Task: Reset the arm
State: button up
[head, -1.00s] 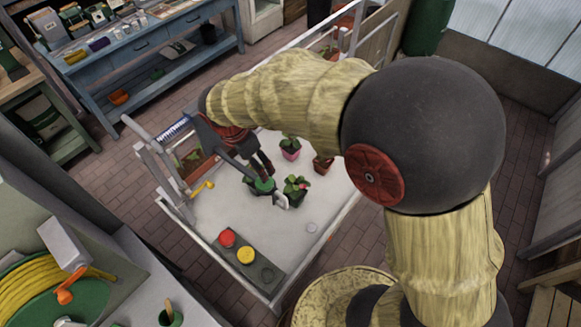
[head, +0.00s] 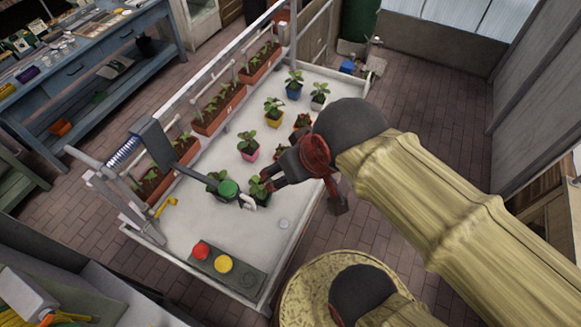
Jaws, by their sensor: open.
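My gripper (head: 304,193), red and dark, is at the right side of the white bench (head: 225,225) in the head view. Its fingers are spread apart, one toward the potted plants and the other over the bench's right edge. Nothing shows between them. My arm comes in from the lower right and hides part of the bench edge. A small plant in a dark pot (head: 258,192) stands just left of the nearer finger; I cannot tell whether they touch.
Plants stand in pink (head: 249,153), yellow (head: 273,120) and blue (head: 293,92) pots. Red (head: 201,250) and yellow (head: 223,264) buttons are at the front. Planter boxes (head: 218,110) line the left. Brick floor right is free.

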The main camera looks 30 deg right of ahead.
jog(key=shift+f, duration=0.1)
notch_tip(320, 180, down, 22)
jog(key=b, duration=2.1)
jog(key=shift+r+b, duration=0.25)
jog(key=shift+b, duration=0.1)
jog(key=shift+w, duration=0.1)
jog(key=shift+c, duration=0.2)
